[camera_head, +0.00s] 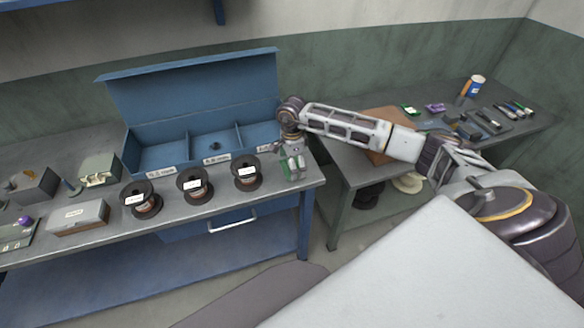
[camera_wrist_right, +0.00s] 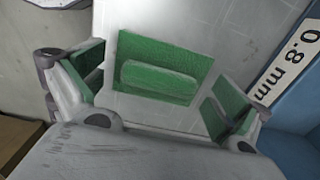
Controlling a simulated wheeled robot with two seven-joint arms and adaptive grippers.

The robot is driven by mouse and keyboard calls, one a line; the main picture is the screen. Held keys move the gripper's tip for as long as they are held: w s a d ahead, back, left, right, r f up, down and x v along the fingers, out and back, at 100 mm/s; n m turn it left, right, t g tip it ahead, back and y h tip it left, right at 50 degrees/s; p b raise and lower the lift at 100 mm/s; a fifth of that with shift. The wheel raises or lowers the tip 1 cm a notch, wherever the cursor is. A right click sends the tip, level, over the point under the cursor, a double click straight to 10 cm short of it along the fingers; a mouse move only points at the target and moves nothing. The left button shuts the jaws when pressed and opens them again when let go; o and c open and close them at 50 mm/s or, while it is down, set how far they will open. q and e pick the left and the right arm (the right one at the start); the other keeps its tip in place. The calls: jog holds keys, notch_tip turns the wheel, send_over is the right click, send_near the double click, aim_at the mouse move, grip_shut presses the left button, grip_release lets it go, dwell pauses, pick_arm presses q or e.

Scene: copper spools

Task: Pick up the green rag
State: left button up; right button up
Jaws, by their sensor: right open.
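The green rag (camera_wrist_right: 160,72) is a flat green square with a raised folded strip across it. In the right wrist view it lies on the light grey bench top (camera_wrist_right: 115,25). My right gripper (camera_wrist_right: 158,98) is open, with one finger on each side of the rag and clear gaps between. In the head view the right gripper (camera_head: 294,172) points down over the right end of the bench (camera_head: 270,205) and mostly hides the rag. My left gripper is out of view.
A blue three-compartment bin (camera_head: 205,90) stands behind the gripper. Its 0.8 mm label (camera_wrist_right: 290,60) is close on the right. Three copper spools (camera_head: 196,188) stand along the bench to the left. A second table (camera_head: 352,162) with tools is at right.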

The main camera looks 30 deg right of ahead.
dwell(0.3)
jog(key=c, duration=1.2)
jog(key=shift+o, duration=0.2)
jog(key=shift+s, duration=0.1)
jog(key=shift+r+b, duration=0.55)
jog(key=shift+r, duration=4.5)
jog(key=o, duration=0.4)
jog(key=shift+f, duration=0.1)
jog(key=c, duration=0.3)
